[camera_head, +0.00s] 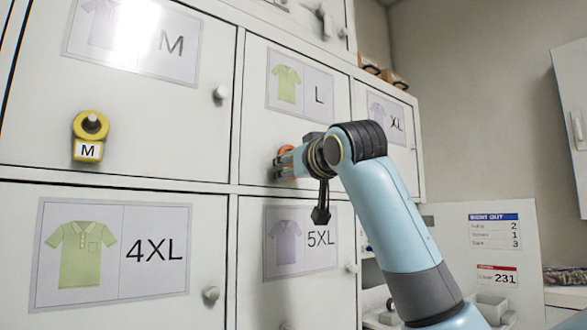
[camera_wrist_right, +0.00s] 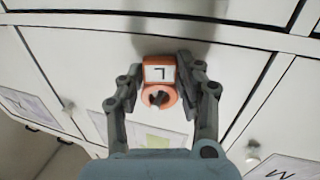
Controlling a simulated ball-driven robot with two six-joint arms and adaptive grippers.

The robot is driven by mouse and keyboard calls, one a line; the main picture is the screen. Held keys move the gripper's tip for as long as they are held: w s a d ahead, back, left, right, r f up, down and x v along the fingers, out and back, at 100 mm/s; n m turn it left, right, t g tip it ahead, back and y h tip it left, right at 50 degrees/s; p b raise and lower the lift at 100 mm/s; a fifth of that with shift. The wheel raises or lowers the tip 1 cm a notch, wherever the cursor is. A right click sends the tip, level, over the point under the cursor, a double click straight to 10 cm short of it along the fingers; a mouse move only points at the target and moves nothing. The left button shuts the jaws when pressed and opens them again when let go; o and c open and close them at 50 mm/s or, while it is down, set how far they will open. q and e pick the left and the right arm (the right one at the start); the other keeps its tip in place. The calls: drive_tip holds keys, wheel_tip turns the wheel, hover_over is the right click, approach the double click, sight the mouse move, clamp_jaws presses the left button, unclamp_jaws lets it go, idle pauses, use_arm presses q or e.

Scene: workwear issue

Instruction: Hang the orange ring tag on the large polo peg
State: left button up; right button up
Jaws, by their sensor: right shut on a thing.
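The orange ring tag (camera_wrist_right: 158,73), marked L, is between the fingers of my right gripper (camera_wrist_right: 160,88) in the right wrist view, with both fingers at its sides. In the head view the tag's orange edge (camera_head: 285,149) shows at my right gripper (camera_head: 284,162), close to the large polo door (camera_head: 262,125). That door's label (camera_head: 299,84) shows a green polo and L. A grey shape shows in the ring's hole; I cannot tell whether the large peg is through it. In the head view my arm hides the peg. My left gripper is not in view.
A yellow ring tag (camera_head: 88,150) marked M hangs on the M door's peg. Other doors marked XL, 4XL (camera_head: 127,255) and 5XL surround the L door, with small pegs (camera_head: 211,294) standing out. A notice board (camera_head: 490,235) is at the right.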

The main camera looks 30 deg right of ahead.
idle(0.4)
drive_tip(key=o, duration=0.9)
